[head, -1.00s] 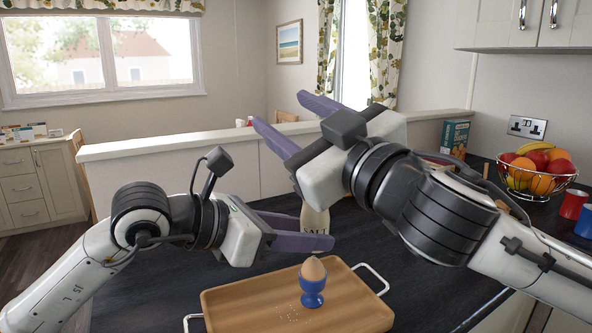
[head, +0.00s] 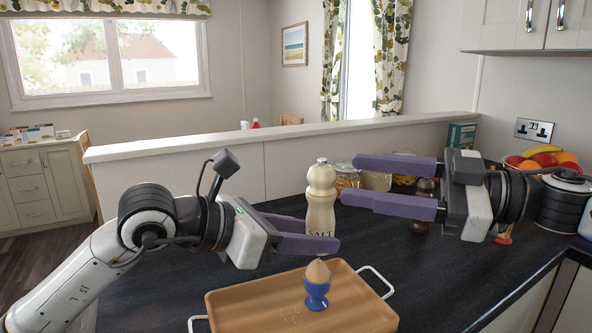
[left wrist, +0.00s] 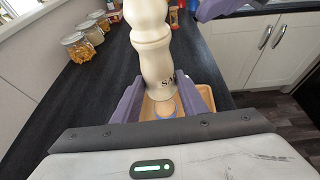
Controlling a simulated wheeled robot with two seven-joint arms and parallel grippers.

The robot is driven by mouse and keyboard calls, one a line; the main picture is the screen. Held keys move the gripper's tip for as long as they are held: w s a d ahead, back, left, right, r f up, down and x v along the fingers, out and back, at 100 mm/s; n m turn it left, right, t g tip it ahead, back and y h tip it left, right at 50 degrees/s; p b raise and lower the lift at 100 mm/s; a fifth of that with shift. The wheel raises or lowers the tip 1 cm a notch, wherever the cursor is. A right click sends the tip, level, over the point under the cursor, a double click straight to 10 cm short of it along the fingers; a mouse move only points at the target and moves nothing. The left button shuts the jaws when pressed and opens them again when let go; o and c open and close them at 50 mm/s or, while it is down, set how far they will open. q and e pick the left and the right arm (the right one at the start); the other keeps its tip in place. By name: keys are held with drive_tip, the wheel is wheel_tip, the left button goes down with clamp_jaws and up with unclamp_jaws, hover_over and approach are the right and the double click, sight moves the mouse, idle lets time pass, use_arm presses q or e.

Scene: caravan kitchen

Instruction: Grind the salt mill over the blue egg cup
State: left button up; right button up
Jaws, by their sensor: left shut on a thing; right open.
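The cream salt mill (head: 321,190), lettered SALT, stands upright between the fingers of my left gripper (head: 318,236), which is shut on its lower body. It also shows in the left wrist view (left wrist: 151,50). The blue egg cup (head: 317,288) holds a brown egg (head: 318,271) on the wooden tray (head: 240,302), in front of and below the mill. In the left wrist view the egg (left wrist: 165,108) shows just beyond the mill's base. Small pale specks lie on the tray left of the cup. My right gripper (head: 350,181) is open and empty, right of the mill's top.
Glass jars (head: 375,180) and a dark mill (head: 424,190) stand behind my right gripper. A fruit bowl (head: 545,160) is at the back right, partly behind my right arm. A low ledge (head: 270,141) bounds the worktop behind. The worktop right of the tray is clear.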

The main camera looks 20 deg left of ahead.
drive_tip(key=a, duration=1.1)
drive_tip(key=shift+w+a, duration=0.15)
drive_tip(key=shift+w, duration=0.3)
drive_tip(key=c, duration=1.1)
